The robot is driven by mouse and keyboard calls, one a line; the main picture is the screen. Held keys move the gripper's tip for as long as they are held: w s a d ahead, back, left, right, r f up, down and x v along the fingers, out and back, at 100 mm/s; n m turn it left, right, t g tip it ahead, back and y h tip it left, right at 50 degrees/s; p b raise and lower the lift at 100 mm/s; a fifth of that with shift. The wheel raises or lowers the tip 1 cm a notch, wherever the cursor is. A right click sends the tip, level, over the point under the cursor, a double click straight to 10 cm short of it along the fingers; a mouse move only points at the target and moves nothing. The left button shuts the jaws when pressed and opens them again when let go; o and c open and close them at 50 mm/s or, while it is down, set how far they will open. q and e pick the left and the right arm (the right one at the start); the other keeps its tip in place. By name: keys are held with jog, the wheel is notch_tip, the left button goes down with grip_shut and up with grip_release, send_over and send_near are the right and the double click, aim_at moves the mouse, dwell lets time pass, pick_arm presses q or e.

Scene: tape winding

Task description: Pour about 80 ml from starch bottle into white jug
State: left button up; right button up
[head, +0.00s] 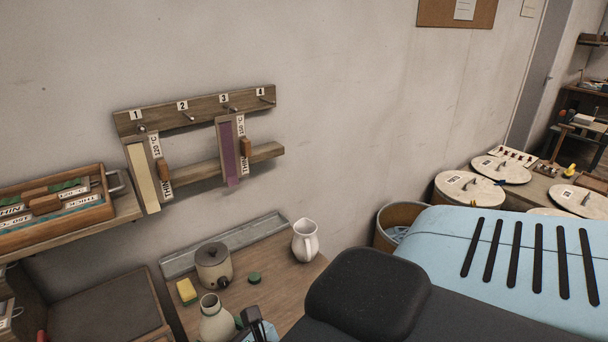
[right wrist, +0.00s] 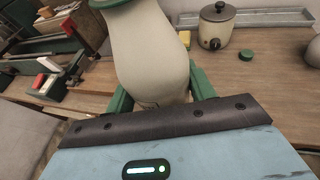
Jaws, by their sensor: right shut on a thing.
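The starch bottle (head: 217,326) is cream with a narrow neck, at the bottom edge of the head view. It fills the middle of the right wrist view (right wrist: 150,55), where a green edge shows at its top. My right gripper (right wrist: 160,98) is shut on its lower body, a green finger on each side. The gripper is partly cut off in the head view (head: 243,322). The white jug (head: 305,241) stands upright on the wooden bench, apart from the bottle; part of it shows at the right edge of the wrist view. The liquid level is hidden. My left gripper is not in view.
A lidded pot (head: 213,266) stands on the bench between a yellow-green sponge (head: 187,291) and a green cap (head: 254,278). A grey metal tray (head: 225,245) lies along the wall. A wooden rack (head: 200,108) hangs above. Bench room is clear between cap and jug.

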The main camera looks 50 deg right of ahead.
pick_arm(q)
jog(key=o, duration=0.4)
pick_arm(e)
jog(key=shift+w, duration=0.1)
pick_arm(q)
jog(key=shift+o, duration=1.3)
pick_arm(e)
jog(key=shift+w+d+f, duration=0.1)
jog(key=shift+w+f, duration=0.15)
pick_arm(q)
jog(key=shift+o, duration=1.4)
pick_arm(e)
jog(key=w+d+f, duration=0.4)
jog(key=w+d, duration=0.4)
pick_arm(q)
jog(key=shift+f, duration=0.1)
pick_arm(e)
jog(key=w+d+f+m+h, duration=0.1)
jog(key=w+d, duration=0.3)
jog(key=d, duration=0.7)
jog(key=w+d+f+m+h, duration=0.1)
jog(key=w+d+m+h, duration=0.1)
jog(key=d, duration=1)
jog(key=shift+w+d+g+h, duration=0.2)
jog(key=shift+w+g+h, duration=0.15)
jog(key=shift+w, duration=0.5)
